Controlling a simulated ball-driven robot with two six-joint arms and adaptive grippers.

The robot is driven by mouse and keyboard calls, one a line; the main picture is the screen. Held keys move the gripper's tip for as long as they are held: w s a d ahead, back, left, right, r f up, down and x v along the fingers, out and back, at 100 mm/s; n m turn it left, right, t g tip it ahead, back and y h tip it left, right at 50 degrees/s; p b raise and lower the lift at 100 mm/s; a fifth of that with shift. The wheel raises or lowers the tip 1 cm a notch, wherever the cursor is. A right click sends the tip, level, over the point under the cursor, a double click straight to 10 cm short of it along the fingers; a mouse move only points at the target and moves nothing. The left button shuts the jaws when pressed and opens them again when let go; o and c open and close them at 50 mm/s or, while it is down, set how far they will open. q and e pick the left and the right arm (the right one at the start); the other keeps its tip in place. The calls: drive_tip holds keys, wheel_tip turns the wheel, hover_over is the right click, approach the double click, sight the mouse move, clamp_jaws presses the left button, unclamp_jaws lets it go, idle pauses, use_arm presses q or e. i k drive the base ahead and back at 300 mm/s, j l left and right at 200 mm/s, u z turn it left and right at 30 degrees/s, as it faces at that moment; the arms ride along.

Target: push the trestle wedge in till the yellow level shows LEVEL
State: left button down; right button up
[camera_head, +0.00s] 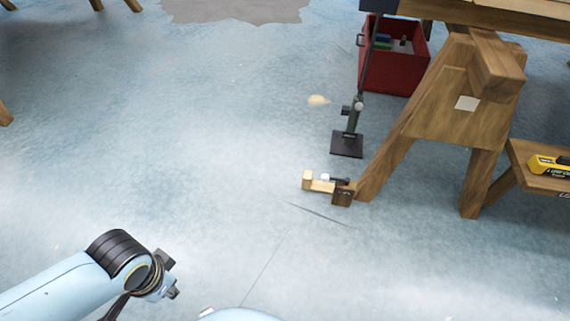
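A pale wooden wedge (318,184) lies on the floor at the foot of the trestle's (437,117) near left leg. Its inner end meets a dark brown block (343,193) there, with a small white piece and a dark rod on top. How deep it sits is too small to tell. The yellow level (550,166) lies on a low wooden board at the right edge, partly cut off; its green text is too small to read surely. My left arm's wrist (150,275) is at the bottom left, far from the wedge; its gripper's fingers cannot be made out. My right gripper is out of view.
A dark stand with a square base (347,144) stands just behind the wedge. A red crate (393,67) with things in it is behind the trestle. The blue floor left of the wedge is clear.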

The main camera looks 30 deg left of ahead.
sight(308, 183)
drive_tip(key=u, duration=0.4)
drive_tip(key=i+j+z, duration=0.2)
drive_tip(key=i, duration=0.3)
drive_tip(key=i+j+z, duration=0.2)
drive_tip(key=i, duration=0.25)
